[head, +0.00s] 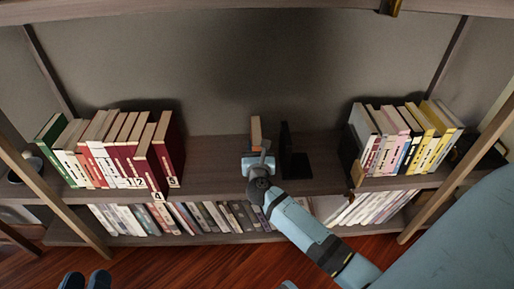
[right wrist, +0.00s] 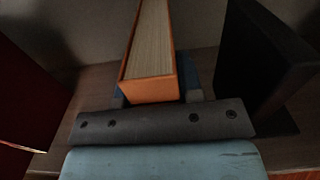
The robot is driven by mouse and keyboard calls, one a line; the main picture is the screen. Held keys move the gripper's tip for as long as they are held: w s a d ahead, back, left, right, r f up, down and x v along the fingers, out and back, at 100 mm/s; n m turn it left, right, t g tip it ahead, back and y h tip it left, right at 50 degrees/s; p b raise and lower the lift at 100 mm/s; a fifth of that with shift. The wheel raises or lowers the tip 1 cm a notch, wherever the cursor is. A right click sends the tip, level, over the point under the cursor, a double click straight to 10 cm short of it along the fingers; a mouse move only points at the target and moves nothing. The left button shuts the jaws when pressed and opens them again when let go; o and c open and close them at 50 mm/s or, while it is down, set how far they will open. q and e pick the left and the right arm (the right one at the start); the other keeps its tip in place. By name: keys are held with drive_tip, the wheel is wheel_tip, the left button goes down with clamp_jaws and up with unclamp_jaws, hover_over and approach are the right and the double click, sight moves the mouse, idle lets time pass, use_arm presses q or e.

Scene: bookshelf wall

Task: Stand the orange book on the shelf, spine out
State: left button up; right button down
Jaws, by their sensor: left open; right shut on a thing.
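The orange book (head: 256,131) is over the middle shelf, in the gap between the two rows of books. My right gripper (head: 258,163) is shut on it. In the right wrist view the orange book (right wrist: 150,89) shows its pale page edges on top and a narrow orange face towards my gripper. Its lower end is hidden by the gripper, so I cannot tell whether it touches the shelf (head: 218,160). A black bookend (head: 288,155) stands just right of the book, apart from it. My left gripper (head: 85,281) is open and empty at the bottom left, low over the floor.
A row of white and dark red books (head: 113,150) stands on the left, and pale and yellow books (head: 405,138) on the right. Bare shelf lies left of the orange book. A lower shelf (head: 215,218) is full of books. Slanted posts (head: 50,200) flank the shelves.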

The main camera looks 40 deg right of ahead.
use_arm(q)
drive_tip(key=shift+f, duration=0.15)
use_arm(e)
drive_tip(key=shift+f, duration=0.1)
drive_tip(key=c, duration=0.7)
unclamp_jaws()
drive_tip(key=shift+f, duration=0.1)
drive_tip(key=shift+r, duration=0.25)
use_arm(q)
wheel_tip(320, 180, up, 8)
drive_tip(key=t+p, duration=0.3)
drive_tip(key=p, duration=0.3)
use_arm(e)
wheel_tip(320, 180, up, 12)
drive_tip(key=shift+f, duration=0.1)
use_arm(q)
drive_tip(key=a+f+g+y+p, duration=0.3)
drive_tip(key=f, duration=0.4)
drive_tip(key=shift+s+a+f+n+g, duration=0.15)
drive_tip(key=shift+s+f+n+g, duration=0.15)
drive_tip(key=shift+f+n, duration=0.1)
use_arm(e)
wheel_tip(320, 180, up, 8)
drive_tip(key=shift+f, duration=0.1)
